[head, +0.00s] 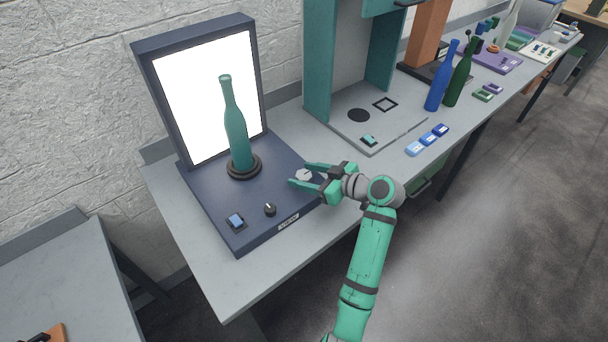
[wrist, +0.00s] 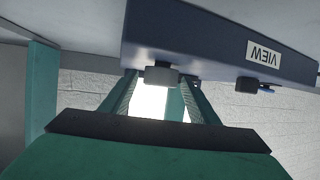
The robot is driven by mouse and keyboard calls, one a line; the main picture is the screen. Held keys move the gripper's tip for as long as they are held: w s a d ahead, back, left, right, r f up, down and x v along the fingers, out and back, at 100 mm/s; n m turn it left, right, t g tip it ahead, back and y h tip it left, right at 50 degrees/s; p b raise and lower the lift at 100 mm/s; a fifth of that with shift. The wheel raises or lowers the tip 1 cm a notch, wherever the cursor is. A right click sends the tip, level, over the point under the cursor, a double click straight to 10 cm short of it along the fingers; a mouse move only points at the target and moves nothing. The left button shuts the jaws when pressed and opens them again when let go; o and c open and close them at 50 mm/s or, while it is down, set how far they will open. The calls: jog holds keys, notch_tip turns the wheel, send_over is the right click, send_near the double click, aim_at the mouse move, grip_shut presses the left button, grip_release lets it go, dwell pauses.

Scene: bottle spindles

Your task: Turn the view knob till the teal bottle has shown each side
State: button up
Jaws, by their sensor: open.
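The teal bottle (head: 236,130) stands upright on a dark round turntable (head: 244,172) in front of a bright white panel. A pale grey faceted knob (head: 304,175) sits on the right of the dark blue base, and a black knob (head: 270,209) with a white mark sits nearer the front. A label (wrist: 262,55) reading VIEW, upside down in the wrist view, is on the front edge. I cannot tell which knob it names. My gripper (head: 298,173) is open, its fingers on either side of the grey knob, which also shows between them in the wrist view (wrist: 161,77).
A blue rocker switch (head: 235,221) is left of the black knob. A teal-framed station (head: 318,70) stands to the right, with blue blocks (head: 427,140) before it. Blue (head: 441,80) and dark green (head: 459,80) bottles stand farther right.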

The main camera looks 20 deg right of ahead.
jog(key=v, duration=1)
jog(key=shift+d, duration=0.1)
dwell(0.8)
